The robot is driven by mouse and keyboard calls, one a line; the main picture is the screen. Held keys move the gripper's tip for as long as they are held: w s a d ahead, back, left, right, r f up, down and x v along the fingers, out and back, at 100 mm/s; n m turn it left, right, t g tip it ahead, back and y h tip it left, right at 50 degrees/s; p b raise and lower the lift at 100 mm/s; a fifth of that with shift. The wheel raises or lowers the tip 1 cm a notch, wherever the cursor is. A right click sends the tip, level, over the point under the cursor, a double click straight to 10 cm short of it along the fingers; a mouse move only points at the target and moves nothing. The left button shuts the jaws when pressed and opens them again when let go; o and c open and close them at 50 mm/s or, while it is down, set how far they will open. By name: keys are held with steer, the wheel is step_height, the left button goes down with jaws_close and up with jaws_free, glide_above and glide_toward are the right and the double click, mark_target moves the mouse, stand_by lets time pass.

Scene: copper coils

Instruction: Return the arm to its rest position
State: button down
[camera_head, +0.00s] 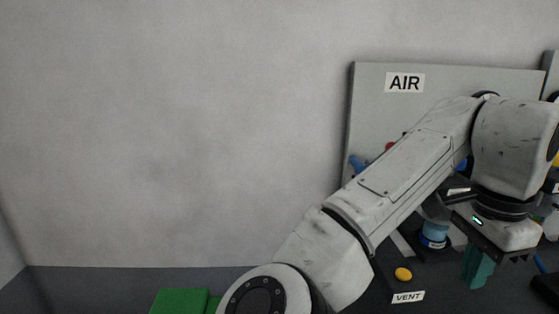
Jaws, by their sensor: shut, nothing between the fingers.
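My arm reaches from the bottom middle up to the right, and its wrist bends down at the right side. My gripper (477,277) hangs below the wrist with its teal fingers pointing down, over the dark surface near the panel. The fingers are together, with nothing seen between them. Whether the fingertips touch the surface, I cannot tell.
A grey panel marked AIR (365,110) stands behind the arm. A yellow button (403,274) and a VENT label (408,297) lie left of the gripper. A blue-banded cylinder (434,235) is close by. Green blocks (180,302) sit at lower left. The wall at left is bare.

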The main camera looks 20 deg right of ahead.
steer(key=d+f+n+t+h, duration=0.1)
steer(key=d+f+n+h, duration=0.35)
steer(key=d+f, duration=0.3)
steer(key=s+a+f+n, duration=0.2)
steer(key=f+n, duration=0.2)
steer(key=f, duration=0.3)
steer(key=s+a+f+n+t, duration=0.1)
steer(key=s+a+f+n, duration=0.1)
steer(key=f, duration=0.5)
steer(key=s+a+f+n+y, duration=0.1)
steer(key=s+a+f+n, duration=0.1)
steer(key=f+n, duration=0.4)
steer(key=shift+s+a+f+t, duration=0.25)
steer(key=shift+s+f+t, duration=0.05)
steer(key=shift+s+f, duration=0.55)
steer(key=s+a+f+n+g+y, duration=0.1)
steer(key=s+a+f+n+y, duration=0.2)
steer(key=s+a+f, duration=0.6)
steer(key=shift+s+a+g+y, duration=0.4)
steer(key=shift+s+a+y, duration=0.15)
steer(key=shift+s+a, duration=0.35)
steer(key=shift+d, duration=0.15)
